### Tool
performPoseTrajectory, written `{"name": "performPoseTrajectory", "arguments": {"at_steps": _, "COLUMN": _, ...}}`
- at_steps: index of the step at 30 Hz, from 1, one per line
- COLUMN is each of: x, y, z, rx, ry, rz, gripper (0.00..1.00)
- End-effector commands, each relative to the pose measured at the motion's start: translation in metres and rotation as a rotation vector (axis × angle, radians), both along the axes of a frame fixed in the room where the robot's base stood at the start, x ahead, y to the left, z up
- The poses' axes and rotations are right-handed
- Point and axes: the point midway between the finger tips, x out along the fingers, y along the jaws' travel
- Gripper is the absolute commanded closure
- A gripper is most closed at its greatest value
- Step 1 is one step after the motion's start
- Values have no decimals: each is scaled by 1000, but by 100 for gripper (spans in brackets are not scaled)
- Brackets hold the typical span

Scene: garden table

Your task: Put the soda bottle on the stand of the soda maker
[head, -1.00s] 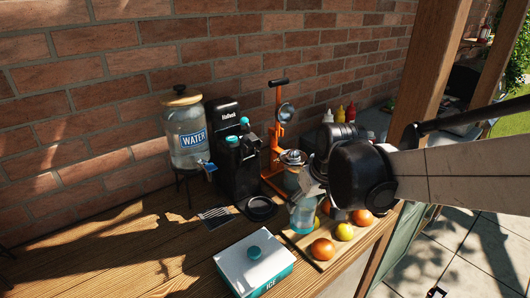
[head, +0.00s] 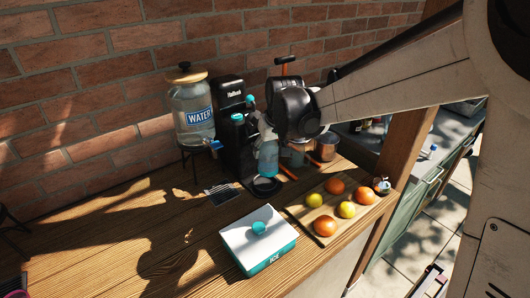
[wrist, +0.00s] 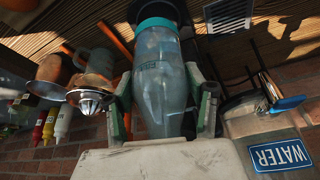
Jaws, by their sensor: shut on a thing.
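The soda bottle (head: 268,158) is clear bluish with a teal band at its base. My gripper (head: 265,136) is shut on the bottle and holds it roughly upright beside the black soda maker (head: 231,125). The soda maker's round black stand (head: 264,188) shows just below the bottle in the head view; I cannot tell the exact gap. In the wrist view the bottle (wrist: 160,75) sits between both fingers (wrist: 163,105), its teal end towards the top. My wrist hides part of what stands behind it.
A water dispenser (head: 190,115) stands left of the soda maker. An orange juicer (head: 284,62) is behind my gripper. In front are a white ice box (head: 258,238) and a board (head: 322,238) with oranges and lemons.

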Motion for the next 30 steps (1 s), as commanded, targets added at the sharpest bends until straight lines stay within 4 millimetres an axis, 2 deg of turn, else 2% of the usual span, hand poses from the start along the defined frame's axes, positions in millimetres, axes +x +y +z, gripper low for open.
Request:
{"name": "performPoseTrajectory", "arguments": {"at_steps": 5, "x": 13, "y": 9, "z": 0, "rx": 0, "ry": 0, "rz": 1, "gripper": 100}}
{"name": "performPoseTrajectory", "arguments": {"at_steps": 10, "x": 12, "y": 8, "z": -18, "rx": -1, "ry": 0, "rz": 0, "gripper": 100}}
{"name": "performPoseTrajectory", "arguments": {"at_steps": 20, "x": 12, "y": 8, "z": -39, "rx": 0, "ry": 0, "rz": 0, "gripper": 100}}
{"name": "performPoseTrajectory", "arguments": {"at_steps": 26, "x": 12, "y": 8, "z": -64, "rx": 0, "ry": 0, "rz": 0, "gripper": 100}}
{"name": "performPoseTrajectory", "arguments": {"at_steps": 30, "x": 14, "y": 10, "z": -69, "rx": 0, "ry": 0, "rz": 1, "gripper": 100}}
